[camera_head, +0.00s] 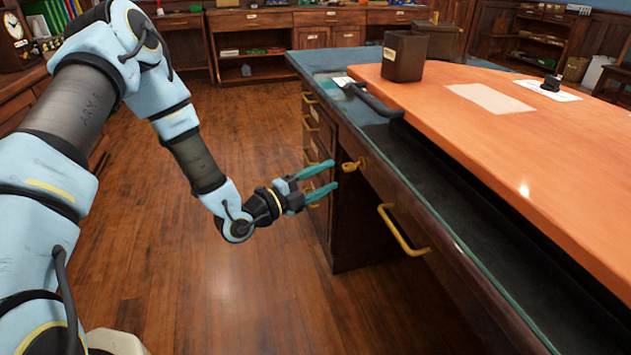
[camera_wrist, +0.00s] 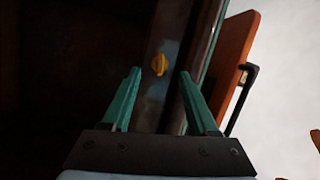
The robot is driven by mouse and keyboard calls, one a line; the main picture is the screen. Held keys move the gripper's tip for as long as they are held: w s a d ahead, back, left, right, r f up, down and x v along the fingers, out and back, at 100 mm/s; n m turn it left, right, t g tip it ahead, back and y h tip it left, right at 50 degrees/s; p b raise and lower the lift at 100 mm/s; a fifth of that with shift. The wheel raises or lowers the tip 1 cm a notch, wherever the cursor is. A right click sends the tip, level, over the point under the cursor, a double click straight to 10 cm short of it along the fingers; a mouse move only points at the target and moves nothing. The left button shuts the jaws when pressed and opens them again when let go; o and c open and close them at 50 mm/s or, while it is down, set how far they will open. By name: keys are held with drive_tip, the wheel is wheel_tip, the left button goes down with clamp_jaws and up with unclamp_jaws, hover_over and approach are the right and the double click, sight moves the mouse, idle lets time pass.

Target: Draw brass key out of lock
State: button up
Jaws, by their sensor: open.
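The brass key (camera_head: 351,166) sticks out of the lock on the front of the dark wooden desk, near the desk's corner. It also shows in the wrist view (camera_wrist: 159,64), ahead of and between my fingers. The lock itself is mostly hidden behind the key. My gripper (camera_head: 334,175) has two teal fingers, spread open and empty, pointing at the desk front just left of the key. In the wrist view my gripper (camera_wrist: 160,75) is open, with the key a little beyond the fingertips. I see no contact with the key.
The desk (camera_head: 352,220) has a brass drawer handle (camera_head: 400,232) right of the key and several handles on its left side. An orange top (camera_head: 440,95) carries a dark box (camera_head: 404,56) and papers. A dark-handled object (camera_head: 372,100) lies at its edge. The wooden floor (camera_head: 235,290) is clear.

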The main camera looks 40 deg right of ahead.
sight(345, 166)
drive_tip(key=shift+s+d+r+b, duration=0.1)
drive_tip(key=shift+d+b, duration=0.25)
drive_tip(key=shift+d, duration=1.2)
drive_tip(key=shift+d+r+b, duration=0.1)
drive_tip(key=shift+d+b, duration=0.25)
drive_tip(key=shift+d, duration=1.2)
clamp_jaws()
